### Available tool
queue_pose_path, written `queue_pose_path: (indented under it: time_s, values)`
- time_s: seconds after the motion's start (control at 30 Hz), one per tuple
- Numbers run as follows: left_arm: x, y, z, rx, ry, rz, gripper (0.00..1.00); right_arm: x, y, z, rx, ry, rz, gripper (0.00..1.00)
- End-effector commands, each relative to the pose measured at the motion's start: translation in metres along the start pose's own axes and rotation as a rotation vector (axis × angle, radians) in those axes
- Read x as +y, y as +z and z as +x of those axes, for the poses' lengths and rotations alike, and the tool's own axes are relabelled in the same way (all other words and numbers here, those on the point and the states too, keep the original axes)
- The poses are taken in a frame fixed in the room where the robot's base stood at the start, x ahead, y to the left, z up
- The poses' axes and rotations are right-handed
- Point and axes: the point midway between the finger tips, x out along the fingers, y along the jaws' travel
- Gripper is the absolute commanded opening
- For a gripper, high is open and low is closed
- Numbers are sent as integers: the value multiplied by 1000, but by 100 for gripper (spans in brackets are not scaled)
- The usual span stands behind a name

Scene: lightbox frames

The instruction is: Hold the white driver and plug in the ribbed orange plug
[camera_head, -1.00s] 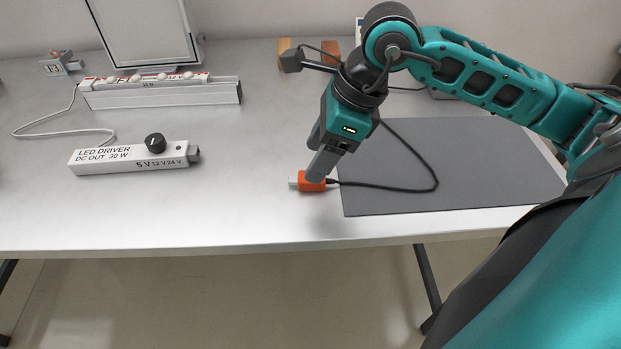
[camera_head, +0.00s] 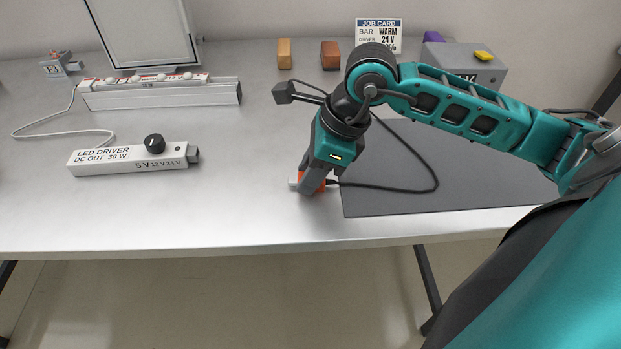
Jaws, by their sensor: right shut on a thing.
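The white LED driver (camera_head: 118,160) lies on the table at the left, with a black knob (camera_head: 154,142) on top and a dark socket (camera_head: 194,155) at its right end. The orange plug (camera_head: 322,184) lies at the table's front middle, its pale tip pointing left and a black cable (camera_head: 400,189) leaving it to the right. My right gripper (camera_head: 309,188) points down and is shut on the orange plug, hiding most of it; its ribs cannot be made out. The plug is apart from the driver. My left gripper is not in view.
A grey mat (camera_head: 450,180) lies under the cable at right. A light bar (camera_head: 160,92), a framed panel (camera_head: 145,35), two small blocks (camera_head: 284,54), a job card (camera_head: 378,36) and a grey box (camera_head: 460,68) stand at the back. Bare table separates driver and plug.

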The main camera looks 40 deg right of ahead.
Motion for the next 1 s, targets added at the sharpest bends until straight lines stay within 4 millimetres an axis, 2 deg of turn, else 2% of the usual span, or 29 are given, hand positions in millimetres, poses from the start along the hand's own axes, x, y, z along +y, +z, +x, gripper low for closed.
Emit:
queue_pose_path:
  time_s: [0.03,0.27,0.53,0.67,0.87,1.0]
  values:
    - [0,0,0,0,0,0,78,0,0,0,0,0,0,23]
    - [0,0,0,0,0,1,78,0,0,0,0,0,0,1]
    - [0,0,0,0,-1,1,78,0,1,-2,-1,-1,0,1]
    - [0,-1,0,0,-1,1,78,-1,4,-8,-2,-3,-1,1]
    - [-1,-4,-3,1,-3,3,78,-1,16,-37,-4,-6,-3,1]
    - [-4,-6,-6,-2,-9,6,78,-2,33,-77,-7,-9,-4,1]
